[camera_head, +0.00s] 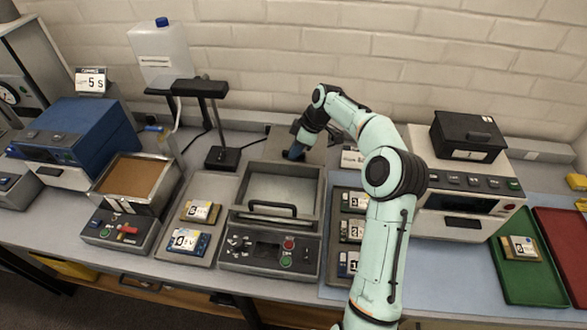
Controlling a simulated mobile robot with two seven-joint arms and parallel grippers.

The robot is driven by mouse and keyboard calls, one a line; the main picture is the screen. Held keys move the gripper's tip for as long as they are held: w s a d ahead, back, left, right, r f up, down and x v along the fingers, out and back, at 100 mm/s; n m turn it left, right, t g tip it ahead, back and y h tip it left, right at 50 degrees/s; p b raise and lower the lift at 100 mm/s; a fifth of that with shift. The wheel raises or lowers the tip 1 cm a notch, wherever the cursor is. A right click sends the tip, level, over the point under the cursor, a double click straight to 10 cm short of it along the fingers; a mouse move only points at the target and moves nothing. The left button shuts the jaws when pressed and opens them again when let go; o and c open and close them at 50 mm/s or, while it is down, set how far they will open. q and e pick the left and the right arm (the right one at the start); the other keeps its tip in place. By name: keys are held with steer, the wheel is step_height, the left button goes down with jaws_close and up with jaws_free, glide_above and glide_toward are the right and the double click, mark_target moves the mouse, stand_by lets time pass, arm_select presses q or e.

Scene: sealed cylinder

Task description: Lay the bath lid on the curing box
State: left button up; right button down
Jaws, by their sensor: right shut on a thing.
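An open-topped grey box (318,195) with a pale inside stands mid-bench, with a dark handle and a control panel at its front; it looks like the curing box. A flat grey-brown panel (316,156), which appears to be the bath lid, shows just behind it, partly hidden by my right arm. My right gripper (295,153) is shut at the panel, over the back edge of the box. I cannot tell whether the panel touches the bench or the box. My left gripper is out of view.
A black lamp stand (205,88) and a blue-capped jug (160,50) are at the back left. A sand-coloured tray (130,178) and blue machine (75,140) stand left. A white machine (465,190) carrying a black box (467,135) stands right, with green (527,275) and red trays beyond.

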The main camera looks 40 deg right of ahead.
step_height(320, 180, down, 9)
steer(key=shift+w+r, duration=0.1)
steer(key=shift+r, duration=0.1)
stand_by(0.3)
steer(key=shift+f, duration=0.1)
steer(key=c, duration=1.4)
jaws_free()
